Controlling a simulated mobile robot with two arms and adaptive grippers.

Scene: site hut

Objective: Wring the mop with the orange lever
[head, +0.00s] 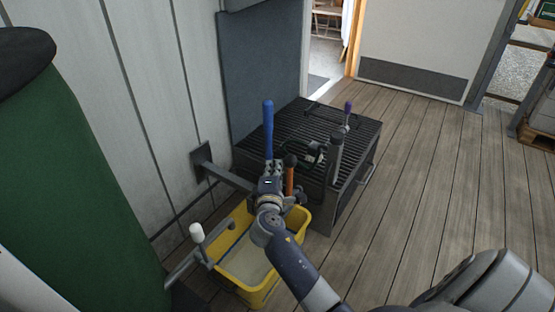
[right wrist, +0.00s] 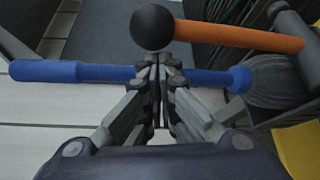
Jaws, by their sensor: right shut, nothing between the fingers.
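The orange lever (head: 289,182) with its black ball knob (head: 290,159) stands at the yellow mop bucket (head: 304,226). In the right wrist view the orange lever (right wrist: 235,36) runs to the right from its black knob (right wrist: 152,27). The mop's blue handle (head: 268,122) rises upright just left of it; in the right wrist view the blue handle (right wrist: 75,72) crosses behind my fingers, with grey strands (right wrist: 280,85) at its right end. My right gripper (head: 269,174), fingertips (right wrist: 158,62), is shut and empty beside the knob. Contact with the knob cannot be told. My left gripper is not in view.
A second lever with a white knob (head: 196,232) stands left of the bucket. Behind is a dark slatted box (head: 358,125) with a purple-topped handle (head: 347,108). A green object (head: 65,190) fills the left. The plank floor (head: 410,180) on the right is free.

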